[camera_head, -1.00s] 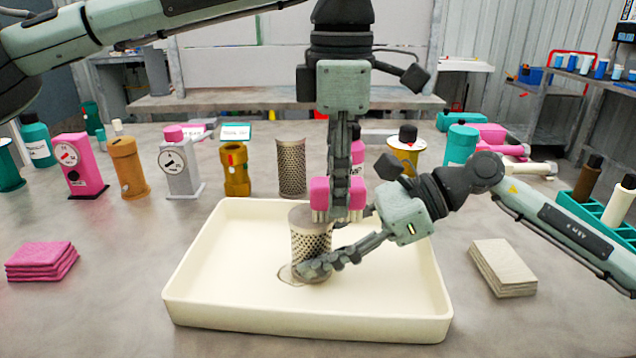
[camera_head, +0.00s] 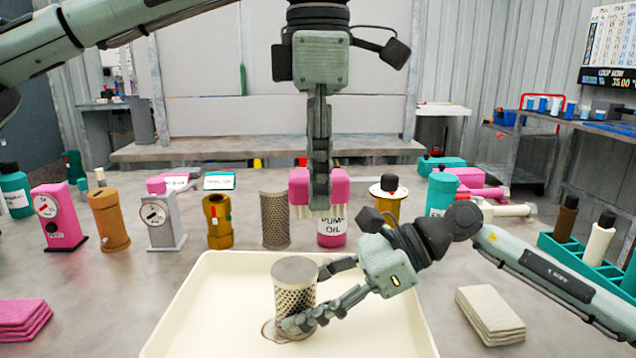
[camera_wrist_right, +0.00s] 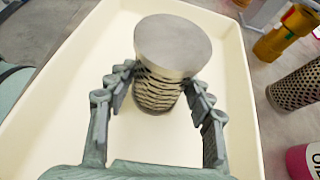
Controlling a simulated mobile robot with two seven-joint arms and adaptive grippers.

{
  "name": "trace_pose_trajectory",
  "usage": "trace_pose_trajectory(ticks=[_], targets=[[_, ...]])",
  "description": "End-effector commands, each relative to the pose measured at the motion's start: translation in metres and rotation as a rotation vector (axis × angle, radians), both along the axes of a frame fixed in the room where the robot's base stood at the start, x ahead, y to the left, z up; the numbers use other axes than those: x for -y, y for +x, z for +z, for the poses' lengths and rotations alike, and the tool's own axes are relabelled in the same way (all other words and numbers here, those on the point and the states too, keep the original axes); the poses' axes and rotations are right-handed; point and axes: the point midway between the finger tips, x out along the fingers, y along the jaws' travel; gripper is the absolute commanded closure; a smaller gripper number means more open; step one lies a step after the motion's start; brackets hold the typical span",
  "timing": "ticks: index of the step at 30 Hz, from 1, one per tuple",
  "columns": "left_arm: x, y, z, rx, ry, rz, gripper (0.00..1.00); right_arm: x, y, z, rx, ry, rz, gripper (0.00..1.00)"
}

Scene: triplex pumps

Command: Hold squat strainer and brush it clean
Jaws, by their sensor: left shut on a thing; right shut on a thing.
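The squat strainer (camera_head: 293,297), a grey perforated cylinder with a plain flat top, stands about upright in the cream tray (camera_head: 230,263). My right gripper (camera_head: 313,296) is shut on its lower side from the right. In the right wrist view the strainer (camera_wrist_right: 160,92) sits between both fingers, its round top facing the camera. My left gripper (camera_head: 319,193) points down and is shut on a pink brush (camera_head: 300,186) with pale bristles at its underside. The brush is above the strainer and apart from it, in front of a pump oil bottle (camera_head: 331,236).
A second perforated cylinder (camera_head: 274,221) stands behind the tray among several pumps and bottles. Pink cloths (camera_head: 22,318) lie left of the tray, and beige cloths (camera_head: 488,314) lie right. A teal rack (camera_head: 572,261) with bottles is at far right.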

Motion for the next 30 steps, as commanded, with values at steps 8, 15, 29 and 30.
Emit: trace_pose_trajectory(ticks=[8, 15, 29, 30], targets=[[0.000, 0.000, 0.000, 0.001, 0.000, 0.000, 0.93, 0.000, 0.000, 0.000, 0.000, -0.001, 0.000, 0.64], [0.000, 0.000, 0.000, 0.001, 0.000, 0.000, 0.93, 0.000, 0.000, 0.000, 0.000, -0.001, 0.000, 0.24], [0.000, 0.000, 0.000, 0.001, 0.000, 0.000, 0.93, 0.015, 0.001, 0.007, 0.000, -0.002, -0.002, 0.24], [0.000, 0.000, 0.000, 0.001, 0.000, 0.000, 0.93, 0.021, 0.001, 0.011, 0.001, -0.002, -0.004, 0.24]])
